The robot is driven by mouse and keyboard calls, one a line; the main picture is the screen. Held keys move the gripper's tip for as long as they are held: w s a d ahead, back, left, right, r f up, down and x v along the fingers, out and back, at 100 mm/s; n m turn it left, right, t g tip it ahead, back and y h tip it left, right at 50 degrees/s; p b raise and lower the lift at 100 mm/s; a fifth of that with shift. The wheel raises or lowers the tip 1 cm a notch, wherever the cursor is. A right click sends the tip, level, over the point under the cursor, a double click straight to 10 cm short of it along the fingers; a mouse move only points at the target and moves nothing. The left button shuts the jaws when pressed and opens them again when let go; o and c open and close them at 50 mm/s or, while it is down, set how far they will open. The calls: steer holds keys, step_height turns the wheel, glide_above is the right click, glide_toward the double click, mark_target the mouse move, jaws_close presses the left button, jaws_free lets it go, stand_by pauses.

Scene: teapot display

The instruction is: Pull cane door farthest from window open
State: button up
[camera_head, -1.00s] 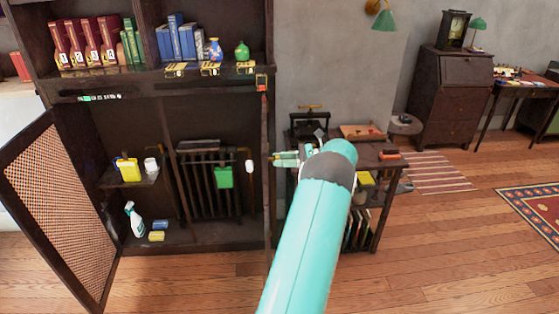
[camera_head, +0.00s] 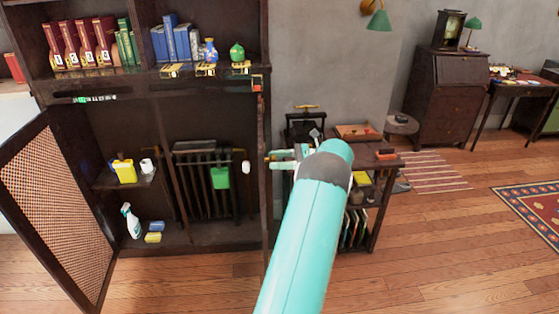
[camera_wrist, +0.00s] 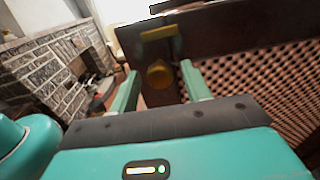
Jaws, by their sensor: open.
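The cabinet's left cane door (camera_head: 55,205) stands swung wide open in the head view. At the cabinet's right side a second cane door (camera_head: 263,190) shows nearly edge-on, so it also stands open. In the wrist view its cane panel (camera_wrist: 250,85) fills the right side, with a dark frame and a round brass knob (camera_wrist: 160,74). My gripper (camera_head: 272,159) is beside this door's outer edge in the head view. In the wrist view my gripper (camera_wrist: 160,88) is open, with the knob between its fingers; I cannot tell whether they touch it.
The cabinet holds a spray bottle (camera_head: 131,221), a yellow container (camera_head: 124,171) and a green dustpan-like item (camera_head: 220,178). Books (camera_head: 85,42) and vases stand above. A low side table (camera_head: 375,165) is close behind my arm. The wooden floor in front is clear.

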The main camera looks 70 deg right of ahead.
steer(key=v, duration=1.3)
steer(key=shift+s+d, duration=0.2)
steer(key=shift+s, duration=0.2)
steer(key=shift+a, duration=0.15)
